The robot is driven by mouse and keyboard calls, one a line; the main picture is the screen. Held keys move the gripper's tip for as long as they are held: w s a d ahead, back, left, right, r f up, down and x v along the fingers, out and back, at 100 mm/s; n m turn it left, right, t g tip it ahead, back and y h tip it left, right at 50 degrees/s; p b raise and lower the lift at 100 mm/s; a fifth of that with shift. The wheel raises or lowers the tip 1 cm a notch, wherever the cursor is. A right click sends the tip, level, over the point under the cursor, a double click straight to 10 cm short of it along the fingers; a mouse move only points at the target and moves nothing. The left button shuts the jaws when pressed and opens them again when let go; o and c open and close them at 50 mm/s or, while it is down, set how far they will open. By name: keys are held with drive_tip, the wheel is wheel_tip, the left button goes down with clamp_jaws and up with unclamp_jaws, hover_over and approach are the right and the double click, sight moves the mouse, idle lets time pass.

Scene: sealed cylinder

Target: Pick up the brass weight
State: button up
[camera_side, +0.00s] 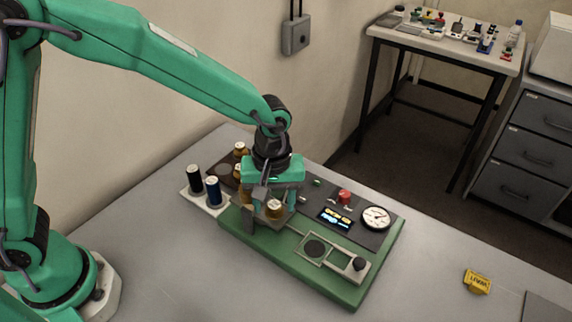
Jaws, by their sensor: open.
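A small brass-coloured cylinder with a pale top (274,209), which looks like the brass weight, is on the green-based device (285,252). My gripper (273,202) points down over the device with its jaws open. The cylinder shows at the fingertips, partly covered by them. I cannot tell whether the fingers touch it or straddle it. Other amber-brown, pale-topped pieces (240,149) stand behind and left of my gripper, partly hidden by it.
Two dark cylinders (213,191) stand on a white tray at the device's left. The device carries a red button (344,196), a lit display (337,218), a dial (376,217) and a black knob (359,263). A yellow tag (477,281) lies right; the table between is clear.

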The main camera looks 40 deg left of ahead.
sight(274, 206)
idle(0.3)
clamp_jaws()
drive_tip(key=shift+r, duration=0.2)
drive_tip(key=shift+r, duration=0.5)
drive_tip(key=r, duration=0.3)
drive_tip(key=shift+s+d+r, duration=0.1)
drive_tip(key=shift+s+d, duration=0.05)
drive_tip(key=shift+s, duration=0.05)
drive_tip(key=s+d+r, duration=0.5)
drive_tip(key=s+r, duration=0.1)
drive_tip(key=s, duration=0.3)
drive_tip(key=shift+s+d+r, duration=0.15)
drive_tip(key=shift+s+r, duration=0.1)
drive_tip(key=shift+s, duration=0.15)
